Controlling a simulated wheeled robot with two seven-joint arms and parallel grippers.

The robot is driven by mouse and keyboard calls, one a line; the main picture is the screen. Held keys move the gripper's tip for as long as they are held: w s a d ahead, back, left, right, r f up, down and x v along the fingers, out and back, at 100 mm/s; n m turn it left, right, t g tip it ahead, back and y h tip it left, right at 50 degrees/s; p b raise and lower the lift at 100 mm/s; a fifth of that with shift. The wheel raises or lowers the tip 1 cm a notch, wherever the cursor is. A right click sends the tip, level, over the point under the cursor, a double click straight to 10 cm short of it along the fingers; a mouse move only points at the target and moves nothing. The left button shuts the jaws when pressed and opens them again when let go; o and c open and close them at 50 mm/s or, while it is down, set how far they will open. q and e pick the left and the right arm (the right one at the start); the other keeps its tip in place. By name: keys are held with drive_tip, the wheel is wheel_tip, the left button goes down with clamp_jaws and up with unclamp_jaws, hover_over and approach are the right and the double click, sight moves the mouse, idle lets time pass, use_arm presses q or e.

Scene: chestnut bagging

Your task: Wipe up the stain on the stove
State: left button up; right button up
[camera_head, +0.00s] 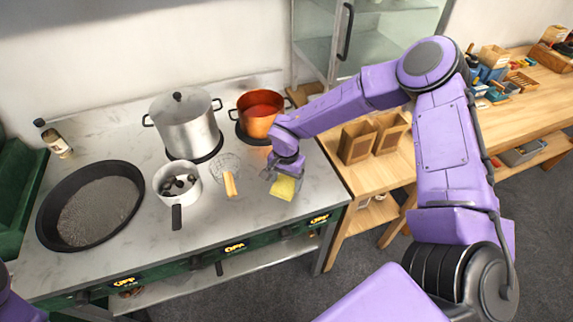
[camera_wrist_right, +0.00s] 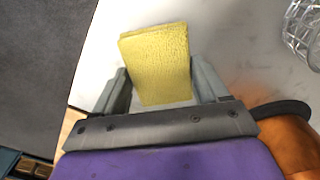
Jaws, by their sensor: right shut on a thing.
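My right gripper (camera_head: 283,173) is over the right end of the grey metal stove top (camera_head: 215,235), in front of the copper pot. It is shut on a yellow sponge (camera_head: 283,188). The right wrist view shows the sponge (camera_wrist_right: 160,62) between the two fingers of the gripper (camera_wrist_right: 165,95), with the pale stove surface beneath it. I cannot tell whether the sponge touches the surface. My left gripper is out of the head view; only a bit of purple arm shows at the lower left.
A copper pot (camera_head: 257,117), a lidded steel pot (camera_head: 186,124), a white saucepan (camera_head: 178,184) and a large black pan (camera_head: 88,207) stand on the stove. A wire skimmer (camera_head: 227,166) with a wooden handle lies left of the gripper. A wooden table (camera_head: 350,178) adjoins at right.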

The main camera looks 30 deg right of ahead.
drive_tip(key=shift+w+r+p, duration=0.1)
drive_tip(key=shift+r+p, duration=0.2)
drive_tip(key=shift+r, duration=0.35)
drive_tip(key=shift+r+p, duration=0.65)
drive_tip(key=shift+r, duration=1.2)
drive_tip(key=shift+a, duration=0.1)
